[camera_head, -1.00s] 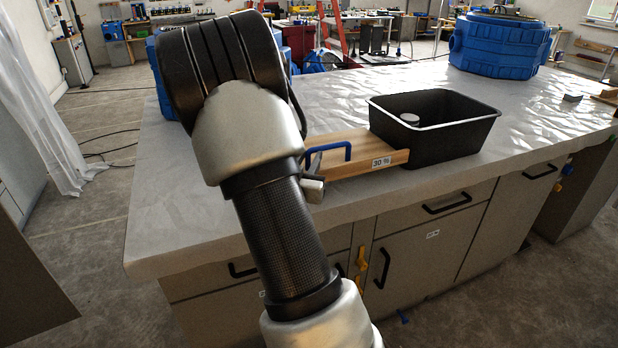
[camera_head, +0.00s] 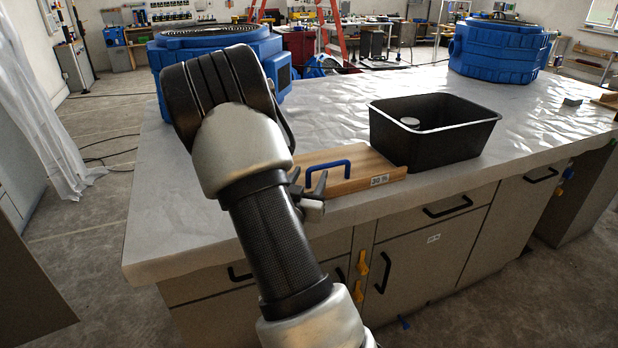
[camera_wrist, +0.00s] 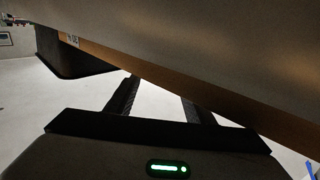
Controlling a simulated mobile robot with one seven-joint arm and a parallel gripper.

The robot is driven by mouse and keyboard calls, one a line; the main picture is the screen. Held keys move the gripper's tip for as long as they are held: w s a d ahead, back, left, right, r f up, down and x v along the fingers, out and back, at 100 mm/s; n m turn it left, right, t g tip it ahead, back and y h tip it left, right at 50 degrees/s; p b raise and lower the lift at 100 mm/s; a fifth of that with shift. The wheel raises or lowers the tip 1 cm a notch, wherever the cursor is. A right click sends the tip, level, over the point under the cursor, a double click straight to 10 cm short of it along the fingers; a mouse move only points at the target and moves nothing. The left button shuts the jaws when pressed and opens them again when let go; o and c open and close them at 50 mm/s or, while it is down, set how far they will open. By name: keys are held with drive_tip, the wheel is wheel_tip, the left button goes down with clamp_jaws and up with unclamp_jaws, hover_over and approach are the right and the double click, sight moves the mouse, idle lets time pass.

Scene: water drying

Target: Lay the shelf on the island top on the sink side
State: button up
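The shelf is a wooden board (camera_head: 360,169) with a blue handle (camera_head: 328,167) and a "30 %" label on its front edge. It appears to lie flat on the island top (camera_head: 215,205), near the front edge and left of the black sink basin (camera_head: 440,148). My gripper (camera_head: 309,183) is at the board's front left, by the handle's left end. In the wrist view the fingers (camera_wrist: 158,90) stand apart with pale surface between them, and the shelf's edge (camera_wrist: 180,80) crosses over their tips. Any contact with the shelf is hidden.
A blue ribbed vessel (camera_head: 215,42) stands behind my arm at the back left, and another (camera_head: 500,50) at the back right. Drawers and doors with black handles (camera_head: 448,206) are below the top. The top's left part and the middle behind the basin are clear.

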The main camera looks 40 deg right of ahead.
drive_tip(key=p+v, duration=0.1)
drive_tip(key=v, duration=1.1)
